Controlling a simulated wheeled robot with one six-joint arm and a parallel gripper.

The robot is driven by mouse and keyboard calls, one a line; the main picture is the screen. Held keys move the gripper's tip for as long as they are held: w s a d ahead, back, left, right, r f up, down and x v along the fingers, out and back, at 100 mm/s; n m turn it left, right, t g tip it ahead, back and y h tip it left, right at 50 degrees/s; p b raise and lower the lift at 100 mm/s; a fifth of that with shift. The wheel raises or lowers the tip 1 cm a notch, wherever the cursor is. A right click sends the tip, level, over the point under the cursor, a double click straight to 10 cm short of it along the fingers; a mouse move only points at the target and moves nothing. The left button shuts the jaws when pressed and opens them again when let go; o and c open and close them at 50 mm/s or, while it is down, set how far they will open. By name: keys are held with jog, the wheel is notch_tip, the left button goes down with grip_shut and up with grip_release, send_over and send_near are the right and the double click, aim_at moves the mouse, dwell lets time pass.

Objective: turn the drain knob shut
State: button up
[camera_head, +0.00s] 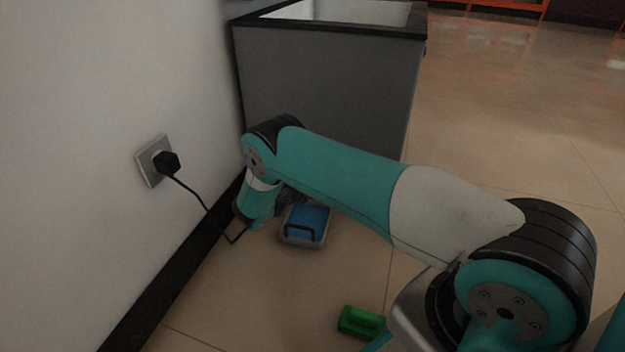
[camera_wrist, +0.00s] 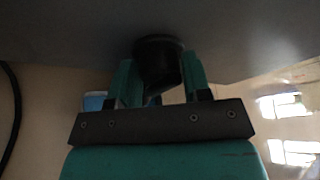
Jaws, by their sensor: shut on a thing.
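The drain knob (camera_wrist: 158,52) is a dark, round piece against a grey surface at the top middle of the wrist view. My gripper (camera_wrist: 162,78) has its two teal fingers on either side of the knob and is shut on it. The knob's markings and how far it is turned are too dark to tell. In the head view, my arm reaches to the foot of a grey cabinet (camera_head: 325,85), and the knob is hidden there.
A blue-lidded box (camera_head: 306,222) stands on the floor beside my wrist, with a green block (camera_head: 361,321) nearer. A black cable (camera_head: 190,186) hangs from a plug in the wall socket (camera_head: 147,167) on the left. The tiled floor (camera_head: 510,130) at right is clear.

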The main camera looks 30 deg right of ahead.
jog(key=o, duration=0.9)
jog(key=shift+w+a, duration=0.1)
jog(key=shift+s+a+r+p, duration=0.2)
jog(key=shift+a+p, duration=0.1)
jog(key=shift+p, duration=0.05)
jog(key=p+v, duration=0.7)
jog(key=v, duration=0.9)
jog(key=shift+s+a+p, duration=0.15)
jog(key=shift+a+p, duration=0.1)
jog(key=shift+p, duration=0.1)
